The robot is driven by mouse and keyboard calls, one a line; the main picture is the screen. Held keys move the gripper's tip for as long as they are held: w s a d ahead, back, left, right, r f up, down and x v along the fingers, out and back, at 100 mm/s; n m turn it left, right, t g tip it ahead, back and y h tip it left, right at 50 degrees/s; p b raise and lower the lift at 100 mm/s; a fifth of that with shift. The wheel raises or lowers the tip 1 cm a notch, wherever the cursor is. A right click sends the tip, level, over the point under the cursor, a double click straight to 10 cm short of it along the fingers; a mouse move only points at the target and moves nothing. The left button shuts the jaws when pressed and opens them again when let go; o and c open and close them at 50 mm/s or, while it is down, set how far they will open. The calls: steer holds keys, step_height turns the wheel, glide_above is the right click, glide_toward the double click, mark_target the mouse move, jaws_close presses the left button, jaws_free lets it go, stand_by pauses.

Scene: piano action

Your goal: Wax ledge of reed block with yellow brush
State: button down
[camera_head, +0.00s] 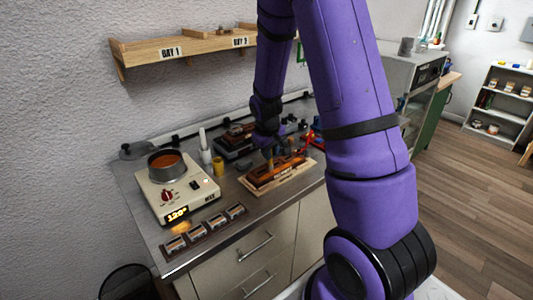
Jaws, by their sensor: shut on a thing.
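My gripper (268,142) points down over the counter, just above the reed block. It is shut on a slim tan-yellow tool, which looks like the yellow brush (268,156). The brush tip is at or just above the reed block; I cannot tell whether it touches. The reed block (262,179) is orange-brown and lies on a pale wooden board (291,182). Its ledge is too small to make out. A pot of orange-brown liquid (166,163), perhaps the wax, sits on a white hot plate (150,193) with a lit display.
A yellow cup (218,166) and a white upright item (203,141) stand between the hot plate and board. Several small labelled blocks (203,228) line the front edge. Dark equipment (232,147) stands behind. A shelf (180,47) hangs above.

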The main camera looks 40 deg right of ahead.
steer(key=shift+d, duration=0.8)
steer(key=shift+w+d+r, duration=0.1)
steer(key=shift+d, duration=1.5)
steer(key=shift+d, duration=1.55)
steer(key=shift+d, duration=0.1)
steer(key=shift+w+d, duration=0.1)
steer(key=shift+d, duration=1.4)
steer(key=shift+d, duration=1.6)
